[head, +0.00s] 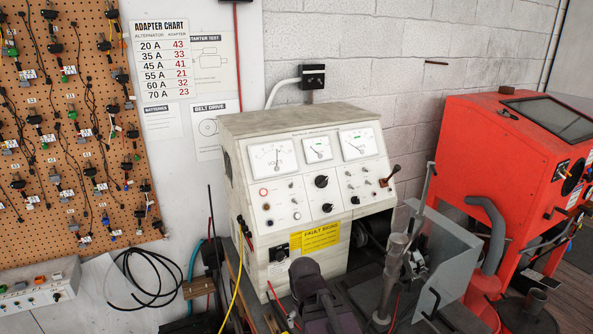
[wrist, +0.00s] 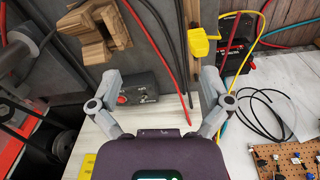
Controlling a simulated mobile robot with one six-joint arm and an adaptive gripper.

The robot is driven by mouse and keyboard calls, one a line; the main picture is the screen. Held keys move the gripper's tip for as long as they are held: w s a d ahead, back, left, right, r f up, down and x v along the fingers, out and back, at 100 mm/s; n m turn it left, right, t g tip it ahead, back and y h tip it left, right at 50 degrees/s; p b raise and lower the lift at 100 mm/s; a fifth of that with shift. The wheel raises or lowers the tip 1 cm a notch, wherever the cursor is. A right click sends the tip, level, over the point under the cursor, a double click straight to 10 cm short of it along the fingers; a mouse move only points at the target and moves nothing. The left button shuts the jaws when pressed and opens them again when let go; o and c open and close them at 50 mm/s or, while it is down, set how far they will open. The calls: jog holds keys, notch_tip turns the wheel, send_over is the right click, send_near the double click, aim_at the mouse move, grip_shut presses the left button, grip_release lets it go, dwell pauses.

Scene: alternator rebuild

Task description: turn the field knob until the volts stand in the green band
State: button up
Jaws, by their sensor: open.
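A cream test bench (head: 245,220) stands at the centre of the head view. Its left dial (head: 270,157) seems to be the volts meter; its needle stands near upright, and I cannot make out a green band on it. A black knob (head: 321,181) sits below the dials. I cannot read which knob is the field knob. My gripper (wrist: 160,85) is open in the wrist view, with nothing between its fingers. Beyond it, nearer the left finger, is a small dark box (wrist: 145,88) with a reddish knob. My dark wrist partly covers the bench's lower front in the head view.
A red cabinet (head: 465,150) stands at the right. A pegboard of adapters (head: 70,130) and an adapter chart (head: 162,60) are on the left wall. A clamp with a lever (head: 395,260) stands right of my wrist. Cables hang around the bench's left side.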

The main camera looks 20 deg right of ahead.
jog(key=w+d+r+n+t+h+p, duration=0.2)
jog(key=w+d+r+n+t+h, duration=0.1)
jog(key=w+d+r+h, duration=0.3)
jog(key=n+t+h+p, duration=0.2)
jog(key=n+t+p, duration=0.1)
jog(key=n+t, duration=1.25)
send_near(323, 183)
notch_tip(323, 183, up, 2)
jog(key=s+a+n+g, duration=0.2)
jog(key=g, duration=0.1)
jog(key=shift+s+r, duration=0.15)
jog(key=shift+r, duration=0.05)
jog(key=x, duration=1.3)
jog(key=shift+w+d, duration=0.2)
jog(key=shift+w, duration=0.15)
jog(key=c, duration=1.2)
